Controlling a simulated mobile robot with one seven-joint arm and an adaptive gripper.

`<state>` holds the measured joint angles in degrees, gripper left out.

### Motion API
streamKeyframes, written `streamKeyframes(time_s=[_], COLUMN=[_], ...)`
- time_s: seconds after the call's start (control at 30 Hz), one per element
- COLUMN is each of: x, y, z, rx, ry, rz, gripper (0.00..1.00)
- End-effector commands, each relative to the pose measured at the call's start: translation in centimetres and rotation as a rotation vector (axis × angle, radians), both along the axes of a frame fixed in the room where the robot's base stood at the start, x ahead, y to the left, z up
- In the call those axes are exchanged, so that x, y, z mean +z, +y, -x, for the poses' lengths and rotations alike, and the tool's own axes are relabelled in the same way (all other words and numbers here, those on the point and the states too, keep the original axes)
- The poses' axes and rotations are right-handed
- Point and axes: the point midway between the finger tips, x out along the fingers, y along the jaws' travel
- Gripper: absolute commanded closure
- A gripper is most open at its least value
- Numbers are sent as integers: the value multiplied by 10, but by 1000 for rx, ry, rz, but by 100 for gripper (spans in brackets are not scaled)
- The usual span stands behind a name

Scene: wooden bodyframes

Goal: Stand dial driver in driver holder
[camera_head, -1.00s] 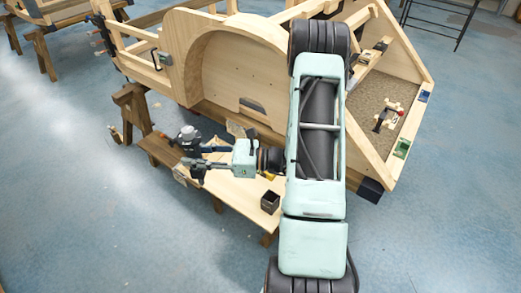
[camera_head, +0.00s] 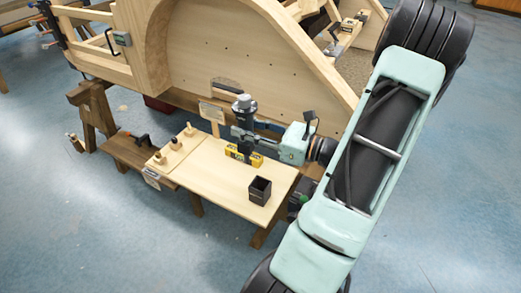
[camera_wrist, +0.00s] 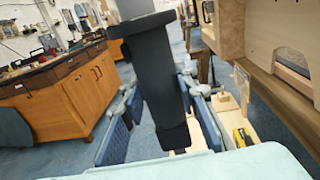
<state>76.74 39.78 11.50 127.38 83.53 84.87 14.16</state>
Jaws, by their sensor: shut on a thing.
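The dial driver (camera_head: 244,104), dark with a grey round top, is held by my gripper (camera_head: 243,128) above the light wooden bench. My gripper's fingers are shut on it, and it looks roughly upright. In the wrist view, a long black body (camera_wrist: 155,85), apparently the driver, runs between the blue finger pads; its lower end partly covers what lies behind. A black, square, open-topped cup (camera_head: 260,190), which looks like the driver holder, stands on the bench below and a little right of my gripper. It looks empty, though its inside is dark. The driver is clear of the cup.
A yellow tool (camera_head: 243,155) lies on the bench (camera_head: 222,184) below my gripper. A wooden block with several pegs (camera_head: 175,149) is at the left. A small sign (camera_head: 212,113) stands at the back. The large wooden bodyframe (camera_head: 200,55) rises behind. The bench's front is clear.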

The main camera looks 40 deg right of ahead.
Motion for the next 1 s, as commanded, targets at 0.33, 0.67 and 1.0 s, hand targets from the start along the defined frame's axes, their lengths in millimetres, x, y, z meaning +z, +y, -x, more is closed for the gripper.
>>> streamKeyframes(time_s=[0.33, 0.67, 1.0], x=[-22, -20, -29], y=[-29, -29, -30], z=[24, 25, 25], rx=[-80, -82, -82], ry=[2, 2, 4], rz=[5, 4, 4], gripper=[100, 100, 100])
